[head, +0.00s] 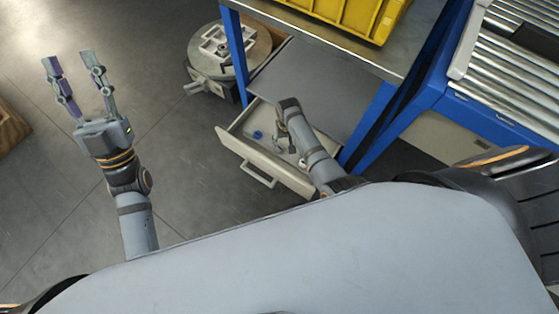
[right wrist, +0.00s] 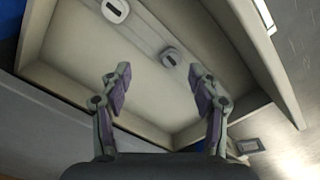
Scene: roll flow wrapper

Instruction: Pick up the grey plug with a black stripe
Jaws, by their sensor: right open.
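A pull-out drawer (head: 234,149) stands open under the blue-framed bench. In the right wrist view two small round pieces with a dark stripe lie on the drawer floor: a grey plug (right wrist: 169,53) between and just beyond my fingertips, and a paler plug (right wrist: 115,9) at the top edge, partly cut off. My right gripper (right wrist: 160,76) is open and empty, its fingers apart and pointing down into the drawer. In the head view my right wrist and arm partly hide the drawer's inside. My left gripper (head: 68,60) is open and empty over the floor at the left.
The drawer also holds a small blue item (head: 257,135). A yellow crate (head: 345,12) stands on the bench top, with a roller conveyor (head: 510,55) to its right. A round device (head: 229,47) stands on the floor behind. The floor at the left is largely clear.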

